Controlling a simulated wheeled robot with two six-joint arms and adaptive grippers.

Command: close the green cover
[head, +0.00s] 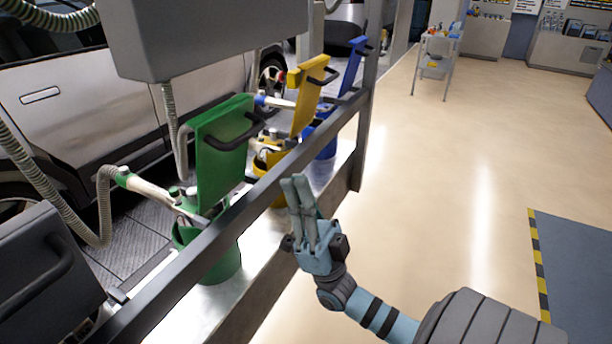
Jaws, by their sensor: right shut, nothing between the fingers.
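The green cover (222,150) stands upright, open, above the green container (222,268). It has a dark handle (238,133) on its right-hand face. A nozzle (150,187) with a green collar and a ribbed hose rests at the container's top. My right gripper (298,183) is shut and empty, with its fingers pointing up. My left gripper is not in view.
A grey rail (270,180) runs diagonally in front of the containers. Yellow (308,95) and blue (352,66) covers stand upright farther back. A silver car (90,95) is behind. A grey box (205,35) hangs above. A white cart (438,60) stands far off; the floor at right is clear.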

